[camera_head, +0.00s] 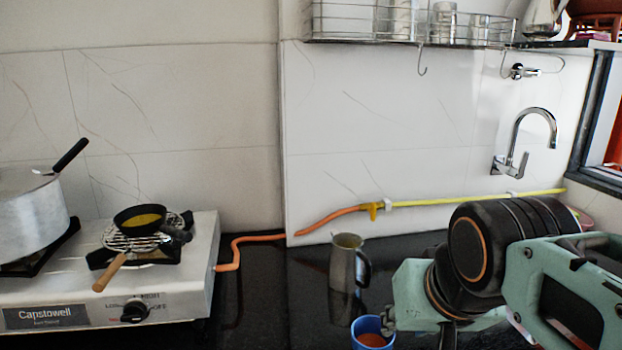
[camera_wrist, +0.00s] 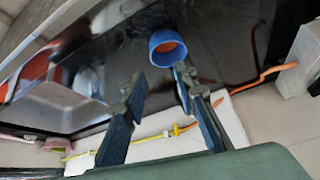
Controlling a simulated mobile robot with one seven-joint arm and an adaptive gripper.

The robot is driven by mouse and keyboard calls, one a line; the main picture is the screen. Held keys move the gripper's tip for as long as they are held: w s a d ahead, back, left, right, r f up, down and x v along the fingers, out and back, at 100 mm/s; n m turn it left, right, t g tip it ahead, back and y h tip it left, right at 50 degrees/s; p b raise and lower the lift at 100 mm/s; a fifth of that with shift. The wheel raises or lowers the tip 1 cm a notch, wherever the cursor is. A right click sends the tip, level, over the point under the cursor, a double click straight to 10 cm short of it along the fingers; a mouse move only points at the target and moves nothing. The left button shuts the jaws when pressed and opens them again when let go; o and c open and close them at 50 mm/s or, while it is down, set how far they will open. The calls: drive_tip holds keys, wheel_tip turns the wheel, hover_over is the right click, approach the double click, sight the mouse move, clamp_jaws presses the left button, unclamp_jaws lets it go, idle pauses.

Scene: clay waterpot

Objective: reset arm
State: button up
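My gripper (camera_wrist: 159,80) shows in the wrist view with its two dark fingers apart and nothing between them. In the head view my arm enters from the right and its gripper end is low in the picture, mostly out of sight. A blue cup (camera_head: 372,328) with orange-brown contents stands on the dark counter just left of my arm. The cup also shows in the wrist view (camera_wrist: 163,57), past the fingertips and close to the right finger. I cannot tell whether that finger touches it.
A metal jug (camera_head: 343,262) stands on the counter behind the cup. A stove (camera_head: 160,285) with a large pot (camera_head: 30,215) and a small black pan (camera_head: 140,218) is at left. An orange hose (camera_head: 237,255) runs along the back. A tap (camera_head: 515,160) and wire rack (camera_head: 375,24) are on the wall.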

drive_tip(key=s+f+g, duration=0.1)
drive_tip(key=s+f, duration=0.3)
wheel_tip(320, 180, up, 24)
drive_tip(key=p, duration=2.3)
drive_tip(key=shift+a+n+p, duration=0.3)
drive_tip(key=shift+a+p, duration=0.1)
